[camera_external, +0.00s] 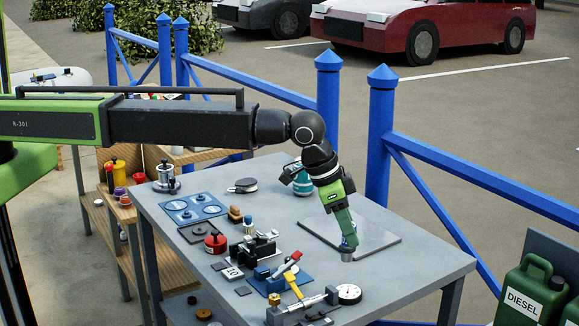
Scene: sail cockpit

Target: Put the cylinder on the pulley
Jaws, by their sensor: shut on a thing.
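My gripper (348,242), at the end of the green wrist, points down over the right part of the table. It is shut on a small grey metal cylinder (347,256), whose lower end shows below the fingertips. The cylinder appears upright, in front of the flat grey plate (375,243); I cannot tell its exact height above it. A round, light-topped disc with a dark side piece (243,186) lies near the table's back edge and may be the pulley. It is left of my gripper and well apart from it.
The table's right end is clear. Blue railings stand behind.

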